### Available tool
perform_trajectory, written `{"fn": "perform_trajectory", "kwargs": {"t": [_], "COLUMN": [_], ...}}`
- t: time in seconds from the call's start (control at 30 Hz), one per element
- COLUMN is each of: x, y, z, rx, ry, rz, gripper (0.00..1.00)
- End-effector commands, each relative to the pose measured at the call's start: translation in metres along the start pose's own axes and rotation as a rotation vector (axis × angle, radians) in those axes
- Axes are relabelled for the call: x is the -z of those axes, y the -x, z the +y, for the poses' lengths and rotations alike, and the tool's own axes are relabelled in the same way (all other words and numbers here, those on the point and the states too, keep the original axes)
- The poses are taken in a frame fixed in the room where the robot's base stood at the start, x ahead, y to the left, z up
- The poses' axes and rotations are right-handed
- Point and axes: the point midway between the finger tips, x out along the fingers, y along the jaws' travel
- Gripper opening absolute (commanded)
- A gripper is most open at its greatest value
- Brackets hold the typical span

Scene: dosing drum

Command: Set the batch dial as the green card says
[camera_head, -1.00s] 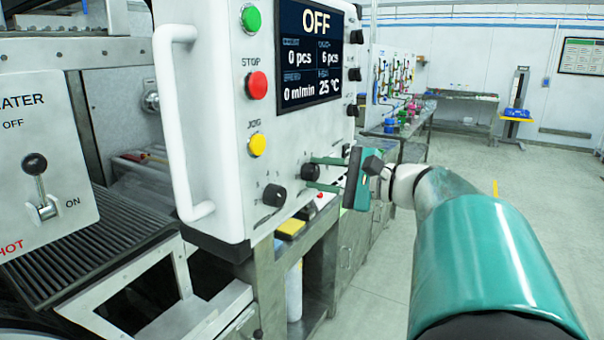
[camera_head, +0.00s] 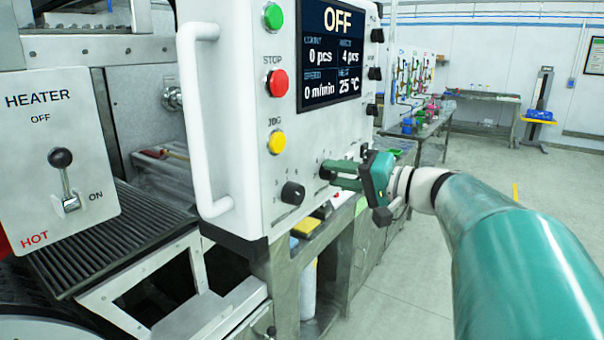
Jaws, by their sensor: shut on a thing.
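The control panel (camera_head: 240,150) carries a screen (camera_head: 331,55) that reads OFF at the top, 0 pcs at left and 4 pcs at right, under a small label that looks like BATCH. Low on the panel, my green gripper (camera_head: 334,176) is shut on the right-hand black dial (camera_head: 325,172), which I take as the batch dial. The fingers hide most of that dial and its marks. Another black dial (camera_head: 292,193) to its left is free. I cannot make out a green card in this view.
Green, red and yellow buttons (camera_head: 276,142) sit above the dials. A white handle (camera_head: 205,120) runs down the panel's left side. The heater box (camera_head: 60,150) with its lever stands at far left. Several knobs line the panel's right edge. The floor at right is clear.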

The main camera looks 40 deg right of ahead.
Motion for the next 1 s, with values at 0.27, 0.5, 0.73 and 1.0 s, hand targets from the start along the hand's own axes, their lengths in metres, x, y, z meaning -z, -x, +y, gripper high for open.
{"fn": "perform_trajectory", "kwargs": {"t": [0.27,0.5,0.73,1.0], "x": [-0.0005,-0.0007,-0.0006,-0.0005], "y": [0.0000,0.0001,0.0002,0.0002], "z": [0.0009,0.0014,0.0018,0.0019], "rx": [-0.003,-0.005,-0.006,-0.007], "ry": [0.242,0.395,0.470,0.491], "rz": [0.015,0.024,0.029,0.030], "gripper": [0.10,0.10,0.10,0.10]}}
